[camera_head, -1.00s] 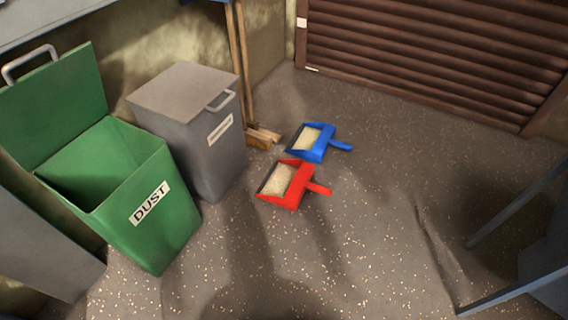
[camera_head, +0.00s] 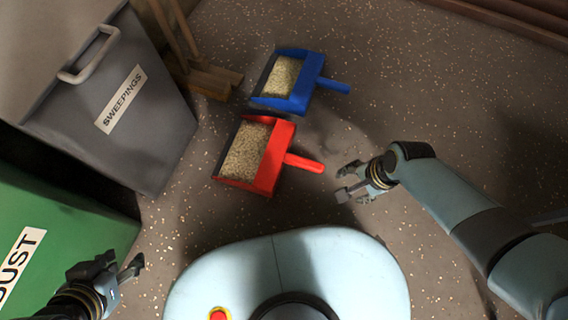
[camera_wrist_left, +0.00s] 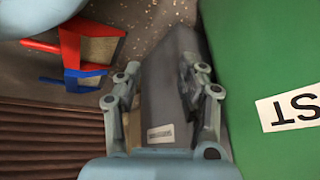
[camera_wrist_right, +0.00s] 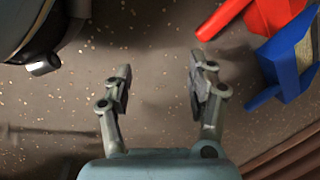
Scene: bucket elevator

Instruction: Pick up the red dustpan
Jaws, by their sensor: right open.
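The red dustpan (camera_head: 271,157) lies on the floor with pale grains in its pan and its handle pointing right. Its handle also shows at the top of the right wrist view (camera_wrist_right: 222,18), and it appears in the left wrist view (camera_wrist_left: 70,46). My right gripper (camera_head: 346,182) is open and empty, just right of the handle tip and apart from it. Its spread fingers show in the right wrist view (camera_wrist_right: 160,85). My left gripper (camera_head: 122,268) is open and empty at the lower left, near the green bin.
A blue dustpan (camera_head: 304,82), also holding grains, lies just behind the red one. A grey bin (camera_head: 160,120) labelled SWEEPINGS and a green bin (camera_head: 70,225) labelled DUST stand at the left. Wooden broom parts (camera_head: 205,80) stand behind. Speckled floor is free at the right.

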